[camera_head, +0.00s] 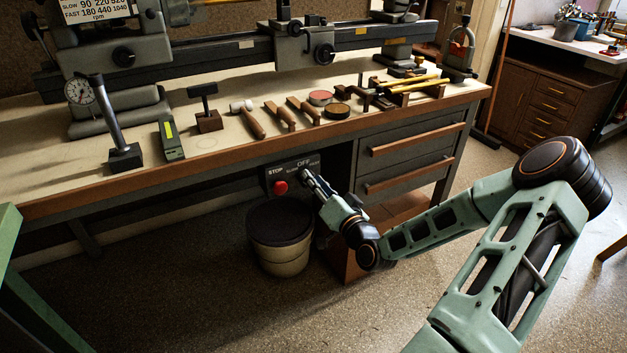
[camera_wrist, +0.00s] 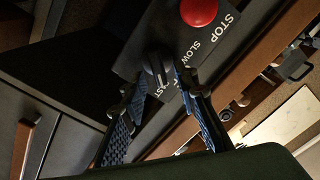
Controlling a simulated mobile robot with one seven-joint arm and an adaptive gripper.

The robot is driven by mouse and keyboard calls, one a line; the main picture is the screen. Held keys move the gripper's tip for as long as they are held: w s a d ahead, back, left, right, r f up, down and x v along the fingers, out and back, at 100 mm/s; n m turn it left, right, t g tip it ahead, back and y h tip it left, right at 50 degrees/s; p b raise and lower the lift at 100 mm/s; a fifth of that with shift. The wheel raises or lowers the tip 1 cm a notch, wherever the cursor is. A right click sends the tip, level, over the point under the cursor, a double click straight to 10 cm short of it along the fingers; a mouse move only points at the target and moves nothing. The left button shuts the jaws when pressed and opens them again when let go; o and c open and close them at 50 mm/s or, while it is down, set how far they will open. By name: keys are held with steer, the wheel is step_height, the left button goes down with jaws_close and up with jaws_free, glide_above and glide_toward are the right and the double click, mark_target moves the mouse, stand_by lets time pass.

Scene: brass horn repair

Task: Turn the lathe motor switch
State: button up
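The lathe motor switch box (camera_head: 281,177) is a dark box under the bench's front edge, with a red stop button (camera_head: 280,187). In the wrist view the red button (camera_wrist: 199,11) is at the top, beside the labels STOP, SLOW and part of FAST. A dark switch lever (camera_wrist: 156,68) stands out from the box face. My gripper (camera_head: 309,176) reaches the right part of the box. In the wrist view my gripper's fingers (camera_wrist: 161,80) are apart, one on each side of the lever. Contact with the lever is not clear. The lever is hidden in the head view.
A lidded bin (camera_head: 280,238) stands on the floor just below the switch box. Drawers (camera_head: 408,153) are to the right of it. The bench top (camera_head: 225,140) above holds a lathe (camera_head: 215,50), a mallet (camera_head: 248,117) and other tools. The floor at the front is clear.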

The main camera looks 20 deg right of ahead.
steer(key=s, duration=1.1)
steer(key=shift+d, duration=0.2)
